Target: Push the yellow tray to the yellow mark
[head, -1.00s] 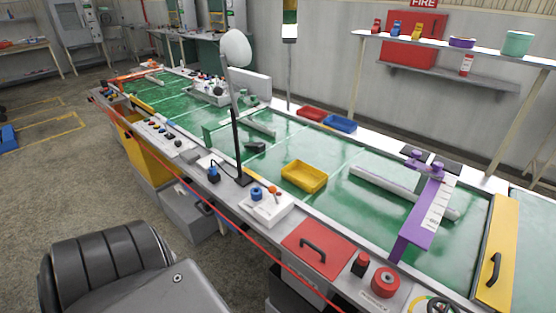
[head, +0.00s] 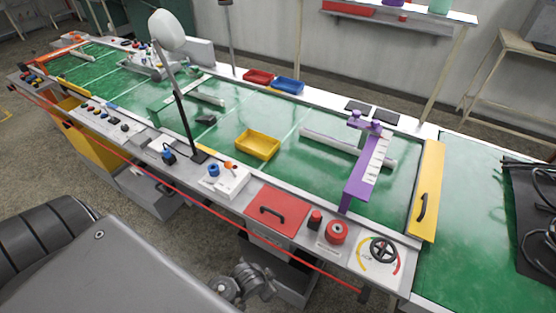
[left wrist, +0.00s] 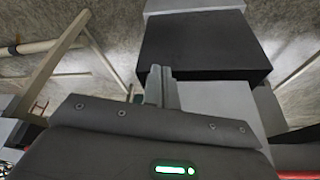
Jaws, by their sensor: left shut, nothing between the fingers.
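The yellow tray (head: 257,145) is a shallow, empty rectangular tray lying on the green table top (head: 215,148), near the middle of the head view. I cannot make out a clear yellow mark on the green surface near the tray. My left gripper (left wrist: 161,86) shows in the left wrist view, with its fingers together and empty, away from the tray. It points toward dark and grey boxes and the floor.
A black post with a white head (head: 167,30) stands left of the tray. A purple bracket (head: 362,178) and a white bar (head: 320,142) lie to its right. Red (head: 258,76) and blue (head: 288,84) trays sit behind. A red cord (head: 215,209) runs along the front.

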